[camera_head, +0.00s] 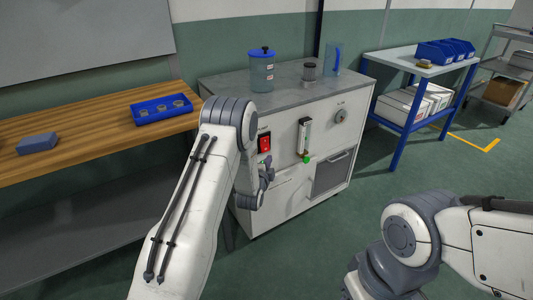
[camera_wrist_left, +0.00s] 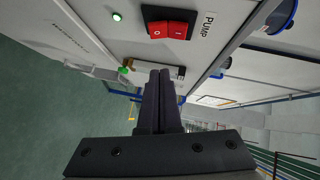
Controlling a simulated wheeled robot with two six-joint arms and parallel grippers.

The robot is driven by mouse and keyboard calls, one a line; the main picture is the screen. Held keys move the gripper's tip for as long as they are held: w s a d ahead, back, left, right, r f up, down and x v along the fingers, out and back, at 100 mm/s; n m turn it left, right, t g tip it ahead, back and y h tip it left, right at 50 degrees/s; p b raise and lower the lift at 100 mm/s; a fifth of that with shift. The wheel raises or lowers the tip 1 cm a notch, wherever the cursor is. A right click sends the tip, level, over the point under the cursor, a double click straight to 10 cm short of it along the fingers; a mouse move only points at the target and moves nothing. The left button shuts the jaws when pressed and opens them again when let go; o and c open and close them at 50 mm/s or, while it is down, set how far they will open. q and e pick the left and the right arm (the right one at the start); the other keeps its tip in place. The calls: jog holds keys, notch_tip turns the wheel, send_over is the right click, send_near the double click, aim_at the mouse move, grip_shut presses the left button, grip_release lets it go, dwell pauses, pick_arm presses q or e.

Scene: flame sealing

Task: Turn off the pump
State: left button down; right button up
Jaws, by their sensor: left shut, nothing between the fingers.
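The pump switch (camera_head: 264,142) is a red rocker in a black frame on the front of the white cabinet (camera_head: 290,200). In the left wrist view the switch (camera_wrist_left: 168,30) shows an O half and an I half beside a PUMP label (camera_wrist_left: 207,25). I cannot tell which half is pressed in. A small green lamp (camera_wrist_left: 117,17) glows beside it. My left gripper (camera_head: 268,172) is just below the switch in the head view, partly behind my own arm. Its fingers (camera_wrist_left: 159,74) are shut, empty and apart from the switch. My right gripper is out of view.
A flowmeter (camera_head: 304,138) with a green knob (camera_head: 306,159) is right of the switch. A blue-lidded jar (camera_head: 262,70) and a clear pitcher (camera_head: 333,58) stand on the cabinet. A wooden bench (camera_head: 90,139) is at left, a blue cart (camera_head: 397,148) at right.

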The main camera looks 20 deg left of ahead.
pick_arm(q)
send_near(269, 148)
jog(key=w+d, duration=0.2)
jog(key=w, duration=0.1)
jog(key=shift+w+a+f+b, duration=0.2)
jog(key=shift+w+a, duration=0.45)
jog(key=shift+w+a+f+b, duration=0.15)
jog(key=shift+w+a, duration=0.5)
jog(key=shift+a, duration=0.05)
